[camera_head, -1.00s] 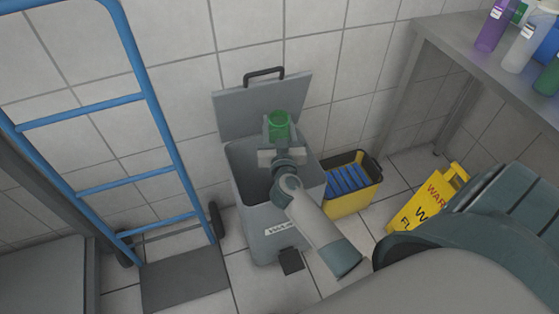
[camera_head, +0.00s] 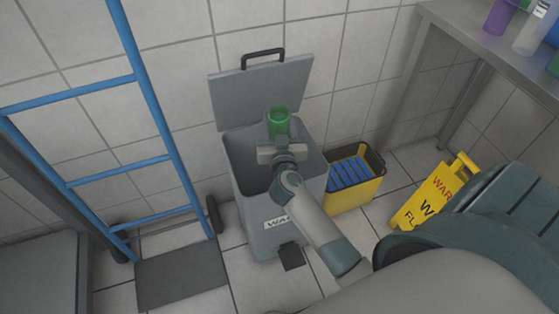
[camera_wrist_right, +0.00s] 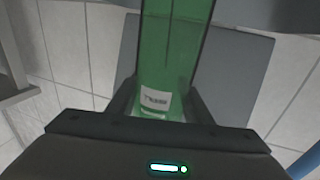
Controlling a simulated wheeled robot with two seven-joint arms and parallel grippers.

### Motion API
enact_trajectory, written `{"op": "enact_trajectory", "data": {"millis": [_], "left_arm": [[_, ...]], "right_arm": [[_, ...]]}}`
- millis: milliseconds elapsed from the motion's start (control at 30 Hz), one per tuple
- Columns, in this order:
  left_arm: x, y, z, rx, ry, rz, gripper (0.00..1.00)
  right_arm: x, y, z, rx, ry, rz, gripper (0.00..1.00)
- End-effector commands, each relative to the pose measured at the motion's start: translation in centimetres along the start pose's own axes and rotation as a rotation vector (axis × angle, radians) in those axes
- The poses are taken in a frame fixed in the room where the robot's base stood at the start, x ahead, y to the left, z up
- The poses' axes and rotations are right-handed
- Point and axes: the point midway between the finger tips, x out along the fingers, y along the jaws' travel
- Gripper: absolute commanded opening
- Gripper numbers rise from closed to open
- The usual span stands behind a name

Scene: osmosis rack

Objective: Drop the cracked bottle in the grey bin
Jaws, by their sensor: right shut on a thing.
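The green bottle (camera_head: 279,119) is in my right gripper (camera_head: 279,137), held above the open grey bin (camera_head: 251,205). In the right wrist view the green bottle (camera_wrist_right: 176,48) stands between the two fingers, with a small white label near them and a dark line along its side. The right gripper (camera_wrist_right: 166,105) is shut on it. The bin's lid (camera_head: 262,92) is raised and leans back toward the wall. My forearm hides part of the bin's opening and front. My left gripper does not show.
A yellow box (camera_head: 352,192) with blue slats stands right of the bin. A yellow warning sign (camera_head: 432,196) is further right, near a metal table (camera_head: 470,45) holding bottles. A blue hand truck (camera_head: 150,100) stands at the left.

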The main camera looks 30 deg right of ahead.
Motion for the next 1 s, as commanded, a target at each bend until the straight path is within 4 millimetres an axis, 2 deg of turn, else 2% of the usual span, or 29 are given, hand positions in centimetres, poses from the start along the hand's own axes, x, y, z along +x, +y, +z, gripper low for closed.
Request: {"op": "enact_trajectory", "data": {"millis": [267, 300, 367, 400, 767, 1000], "left_arm": [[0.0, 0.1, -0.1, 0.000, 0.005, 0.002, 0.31], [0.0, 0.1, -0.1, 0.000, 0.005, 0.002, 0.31], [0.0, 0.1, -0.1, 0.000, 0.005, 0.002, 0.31], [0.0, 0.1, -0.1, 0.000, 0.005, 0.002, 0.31], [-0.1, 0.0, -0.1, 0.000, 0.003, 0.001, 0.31], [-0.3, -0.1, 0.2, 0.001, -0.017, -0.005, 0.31]], "right_arm": [[0.0, 0.0, 0.0, 0.000, 0.001, 0.000, 0.24], [0.0, 0.0, 0.0, 0.000, 0.001, 0.000, 0.51], [0.0, 0.0, 0.0, 0.000, 0.001, 0.000, 0.65], [0.0, 0.0, 0.0, 0.000, 0.001, 0.000, 0.68], [-0.2, 0.0, 0.0, 0.000, 0.000, 0.000, 0.68], [-2.1, 0.0, 0.0, -0.001, -0.001, -0.001, 0.68]]}}
